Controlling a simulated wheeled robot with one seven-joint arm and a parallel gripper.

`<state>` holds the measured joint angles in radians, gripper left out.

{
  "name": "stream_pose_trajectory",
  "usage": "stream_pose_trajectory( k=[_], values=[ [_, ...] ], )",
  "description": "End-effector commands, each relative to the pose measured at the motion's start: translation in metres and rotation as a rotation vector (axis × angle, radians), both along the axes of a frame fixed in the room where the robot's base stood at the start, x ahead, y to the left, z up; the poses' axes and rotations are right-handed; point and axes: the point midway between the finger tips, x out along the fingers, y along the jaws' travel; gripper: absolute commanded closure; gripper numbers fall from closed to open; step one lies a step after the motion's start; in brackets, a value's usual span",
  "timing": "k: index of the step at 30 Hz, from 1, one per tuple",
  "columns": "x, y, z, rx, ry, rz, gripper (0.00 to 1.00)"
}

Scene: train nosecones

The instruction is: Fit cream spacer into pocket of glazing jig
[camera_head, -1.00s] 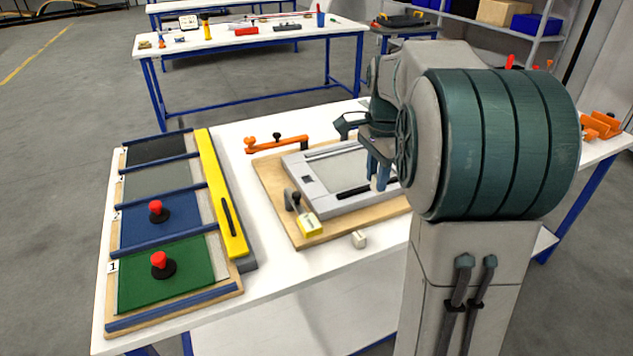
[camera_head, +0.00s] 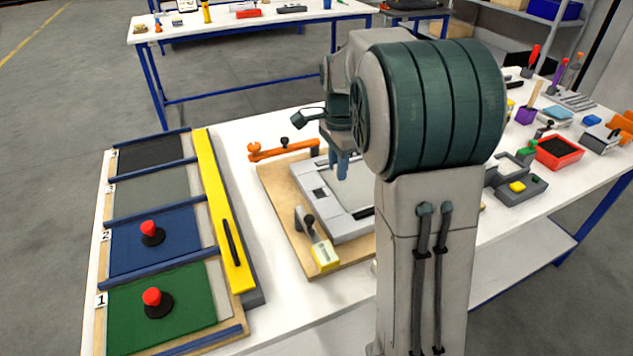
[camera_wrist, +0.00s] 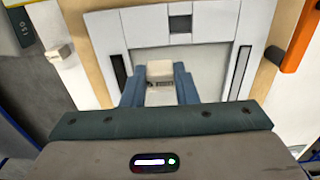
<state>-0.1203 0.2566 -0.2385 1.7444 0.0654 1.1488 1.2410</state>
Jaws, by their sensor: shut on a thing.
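My gripper (camera_head: 342,165) is above the glazing jig, a grey frame (camera_head: 345,228) around a pale panel on a wooden board. In the wrist view its blue fingers (camera_wrist: 159,82) are shut on a cream spacer (camera_wrist: 160,69), held over the panel.
A second small cream block (camera_wrist: 60,53) lies beside the board. An orange clamp (camera_head: 283,150) stands at the board's back, a yellow-labelled clamp (camera_head: 323,250) at its front. A panel rack with a yellow bar (camera_head: 222,210) is on the left, a red tray (camera_head: 558,152) on the right.

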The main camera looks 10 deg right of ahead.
Motion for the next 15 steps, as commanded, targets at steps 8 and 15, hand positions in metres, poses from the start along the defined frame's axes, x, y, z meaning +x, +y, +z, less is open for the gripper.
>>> stream_pose_trajectory(
  k=[8,15],
  values=[
    [0.023,0.039,-0.026,0.001,0.000,0.002,0.95],
    [0.024,0.043,-0.051,0.000,0.003,0.002,0.95]
  ],
)
